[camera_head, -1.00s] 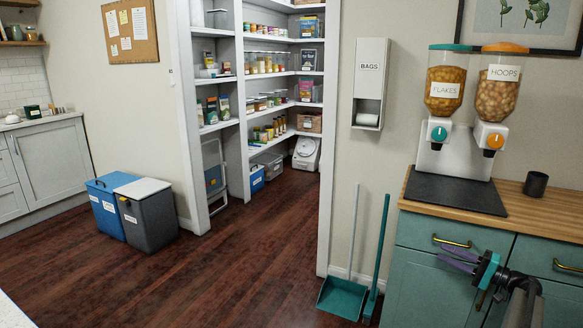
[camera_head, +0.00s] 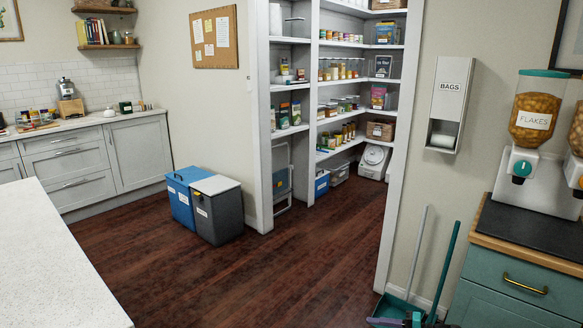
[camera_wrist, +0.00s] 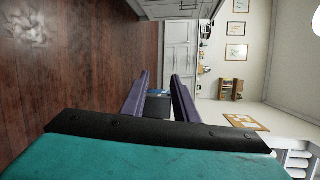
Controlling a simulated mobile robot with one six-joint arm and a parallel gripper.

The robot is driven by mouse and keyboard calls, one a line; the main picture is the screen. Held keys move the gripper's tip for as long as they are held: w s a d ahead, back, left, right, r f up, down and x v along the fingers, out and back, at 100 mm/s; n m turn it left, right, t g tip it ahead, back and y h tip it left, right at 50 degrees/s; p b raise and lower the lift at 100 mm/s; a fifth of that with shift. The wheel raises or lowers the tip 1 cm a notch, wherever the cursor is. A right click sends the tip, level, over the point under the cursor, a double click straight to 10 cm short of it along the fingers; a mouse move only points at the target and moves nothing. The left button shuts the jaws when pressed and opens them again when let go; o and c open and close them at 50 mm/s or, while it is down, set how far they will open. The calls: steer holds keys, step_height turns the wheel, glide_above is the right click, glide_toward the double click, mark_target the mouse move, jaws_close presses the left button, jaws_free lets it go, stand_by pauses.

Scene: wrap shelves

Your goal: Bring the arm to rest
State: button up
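My gripper (camera_wrist: 160,80) shows in the wrist view as two purple fingers standing apart, with a teal and black body behind them. The gap between them is empty; only the distant room shows through it. In the head view only a bit of purple finger (camera_head: 412,320) shows at the bottom edge, in front of the dustpan (camera_head: 396,308). The rest of my arm is out of that view.
A white worktop (camera_head: 60,260) fills the lower left. Blue (camera_head: 181,200) and grey (camera_head: 220,215) bins stand by the pantry shelves (camera_head: 345,90). A teal cabinet (camera_head: 515,295) with dispensers is at right. The middle floor is clear.

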steer(key=s+a+f+n+g+h+p, duration=0.1)
steer(key=s+a+f+g+p, duration=0.2)
steer(key=s+a, duration=0.4)
steer(key=s+a+f+n+g+h, duration=0.1)
steer(key=s+a+f+g, duration=0.3)
steer(key=a, duration=0.6)
steer(key=s+a+f+n+g+h+p, duration=0.1)
steer(key=s+a+f+h, duration=0.15)
steer(key=s, duration=0.45)
steer(key=s+a+f+g+h+p, duration=0.1)
steer(key=s+a+f+g+p, duration=0.2)
steer(key=s, duration=0.5)
steer(key=s+f+n+g+h, duration=0.1)
steer(key=s+f+n+h, duration=0.2)
steer(key=s, duration=1)
steer(key=s+d+f+h, duration=0.1)
steer(key=s+d+h, duration=0.2)
steer(key=d+h, duration=0.3)
steer(key=d, duration=0.4)
steer(key=shift+d+t, duration=0.2)
steer(key=shift+t, duration=0.1)
